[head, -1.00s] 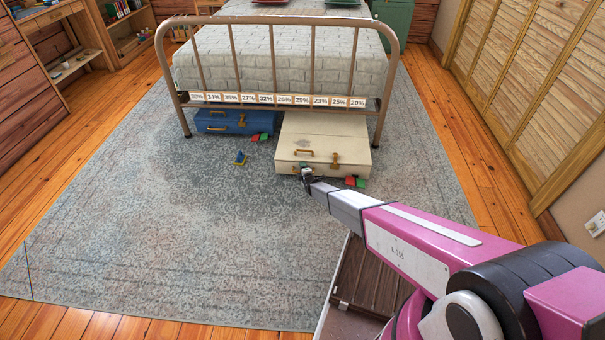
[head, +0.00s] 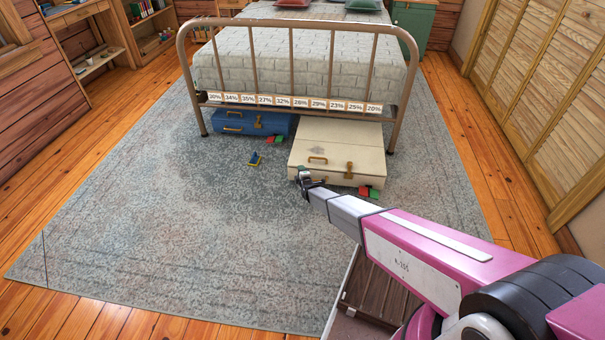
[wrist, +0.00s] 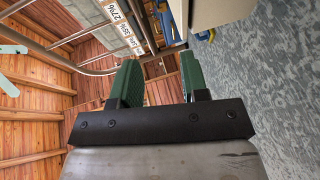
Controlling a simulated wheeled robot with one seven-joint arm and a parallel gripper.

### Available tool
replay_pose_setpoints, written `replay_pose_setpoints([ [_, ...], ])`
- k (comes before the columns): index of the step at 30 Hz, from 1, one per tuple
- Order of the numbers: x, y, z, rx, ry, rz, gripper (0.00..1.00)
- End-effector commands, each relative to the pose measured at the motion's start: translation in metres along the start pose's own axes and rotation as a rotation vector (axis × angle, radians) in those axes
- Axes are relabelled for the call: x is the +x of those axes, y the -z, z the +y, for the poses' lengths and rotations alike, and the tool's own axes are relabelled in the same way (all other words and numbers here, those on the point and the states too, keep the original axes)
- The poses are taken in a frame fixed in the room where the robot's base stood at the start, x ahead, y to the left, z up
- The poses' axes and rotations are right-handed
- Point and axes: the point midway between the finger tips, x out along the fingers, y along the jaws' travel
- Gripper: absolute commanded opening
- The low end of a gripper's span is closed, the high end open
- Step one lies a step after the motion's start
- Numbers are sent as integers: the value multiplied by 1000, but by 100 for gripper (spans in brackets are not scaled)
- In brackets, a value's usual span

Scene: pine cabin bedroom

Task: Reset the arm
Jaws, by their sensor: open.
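My arm reaches forward from the lower right in the head view. My gripper (head: 306,181) is in front of the cream suitcase (head: 340,150), near its lower left corner. In the wrist view my gripper (wrist: 160,82) shows two green fingers spread apart with nothing between them. A pale edge, seemingly of the cream suitcase (wrist: 218,10), lies above the right finger in that view. I cannot tell whether the gripper touches the case.
A blue suitcase (head: 240,122) lies under the metal bed frame (head: 203,70), left of the cream one. Small coloured pieces lie on the grey rug (head: 150,220), including a blue-yellow one (head: 255,159) and red-green ones (head: 368,192). The rug's left side is clear.

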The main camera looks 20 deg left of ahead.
Motion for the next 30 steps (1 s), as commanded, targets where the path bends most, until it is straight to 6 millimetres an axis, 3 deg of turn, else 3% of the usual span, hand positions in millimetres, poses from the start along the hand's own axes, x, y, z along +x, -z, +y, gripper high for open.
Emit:
replay_pose_setpoints([
  [11,0,-2,0,2,3,-2,41],
  [14,-5,-13,7,26,20,-12,41],
  [20,-37,-76,46,178,134,-81,41],
  [30,-130,-199,113,546,361,-293,41],
])
